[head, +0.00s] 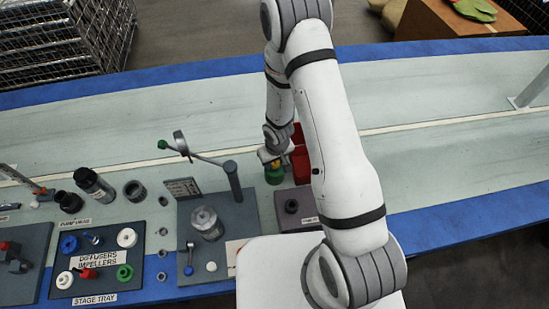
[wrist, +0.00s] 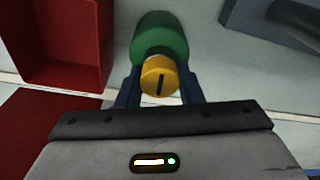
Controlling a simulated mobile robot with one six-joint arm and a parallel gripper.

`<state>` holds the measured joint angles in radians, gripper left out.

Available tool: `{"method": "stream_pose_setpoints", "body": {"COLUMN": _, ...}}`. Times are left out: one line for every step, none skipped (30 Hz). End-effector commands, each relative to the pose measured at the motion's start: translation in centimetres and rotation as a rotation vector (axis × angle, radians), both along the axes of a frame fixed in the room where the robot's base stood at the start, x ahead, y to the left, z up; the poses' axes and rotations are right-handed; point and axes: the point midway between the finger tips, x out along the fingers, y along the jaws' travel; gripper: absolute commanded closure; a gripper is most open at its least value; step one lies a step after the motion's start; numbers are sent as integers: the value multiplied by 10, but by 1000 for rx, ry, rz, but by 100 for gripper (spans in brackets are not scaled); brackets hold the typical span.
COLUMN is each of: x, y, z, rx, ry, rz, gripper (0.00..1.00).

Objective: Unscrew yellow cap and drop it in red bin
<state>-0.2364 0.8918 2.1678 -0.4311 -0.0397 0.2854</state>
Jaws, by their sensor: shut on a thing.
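The yellow cap (wrist: 160,77) shows in the wrist view between my gripper's two dark fingers, with a dark slot on its face. My gripper (wrist: 160,90) is shut on it. A green round body (wrist: 160,36) lies directly behind the cap; I cannot tell whether the two are still threaded together. In the head view the green body (head: 274,175) stands on the bench beside my gripper (head: 268,158), and the cap is mostly hidden there. The red bin (wrist: 98,45) is open, just left of the cap in the wrist view; in the head view it (head: 300,165) is partly hidden by my arm.
A grey board with a lever post (head: 232,180) and a clear jar (head: 206,222) stands left of the green body. A dark block with a black ring (head: 291,206) is in front. A labelled parts tray (head: 98,260) lies at front left. The bench behind is clear.

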Motion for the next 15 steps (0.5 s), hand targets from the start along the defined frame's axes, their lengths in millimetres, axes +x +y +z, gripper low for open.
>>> {"method": "stream_pose_setpoints", "body": {"x": 1, "y": 0, "z": 0, "rx": 1, "ry": -2, "rz": 0, "gripper": 94}}
{"method": "stream_pose_setpoints", "body": {"x": 1, "y": 0, "z": 0, "rx": 1, "ry": -2, "rz": -1, "gripper": 94}}
{"method": "stream_pose_setpoints", "body": {"x": 0, "y": 0, "z": 0, "rx": 1, "ry": -2, "rz": -1, "gripper": 94}}
{"method": "stream_pose_setpoints", "body": {"x": 1, "y": 0, "z": 0, "rx": 1, "ry": -2, "rz": -1, "gripper": 94}}
{"method": "stream_pose_setpoints", "body": {"x": 0, "y": 0, "z": 0, "rx": 0, "ry": -1, "rz": 0, "gripper": 94}}
{"method": "stream_pose_setpoints", "body": {"x": 0, "y": 0, "z": 1, "rx": 1, "ry": -1, "rz": 7, "gripper": 94}}
{"method": "stream_pose_setpoints", "body": {"x": 0, "y": 0, "z": 2, "rx": 0, "ry": 0, "rz": 17, "gripper": 94}}
{"method": "stream_pose_setpoints", "body": {"x": 0, "y": 0, "z": 3, "rx": 0, "ry": 0, "rz": 31, "gripper": 94}}
{"method": "stream_pose_setpoints", "body": {"x": 0, "y": 0, "z": 4, "rx": 0, "ry": 2, "rz": 55, "gripper": 94}}
{"method": "stream_pose_setpoints", "body": {"x": -1, "y": 0, "z": 5, "rx": 0, "ry": 2, "rz": 79, "gripper": 94}}
{"method": "stream_pose_setpoints", "body": {"x": -1, "y": 0, "z": 5, "rx": 0, "ry": 2, "rz": 104, "gripper": 94}}
{"method": "stream_pose_setpoints", "body": {"x": 0, "y": 0, "z": 5, "rx": 0, "ry": 2, "rz": 139, "gripper": 94}}
{"method": "stream_pose_setpoints", "body": {"x": 0, "y": 0, "z": 5, "rx": 0, "ry": 1, "rz": 166, "gripper": 94}}
{"method": "stream_pose_setpoints", "body": {"x": 0, "y": 0, "z": 5, "rx": 0, "ry": 2, "rz": 190, "gripper": 94}}
{"method": "stream_pose_setpoints", "body": {"x": -1, "y": 0, "z": 4, "rx": 0, "ry": 2, "rz": 222, "gripper": 94}}
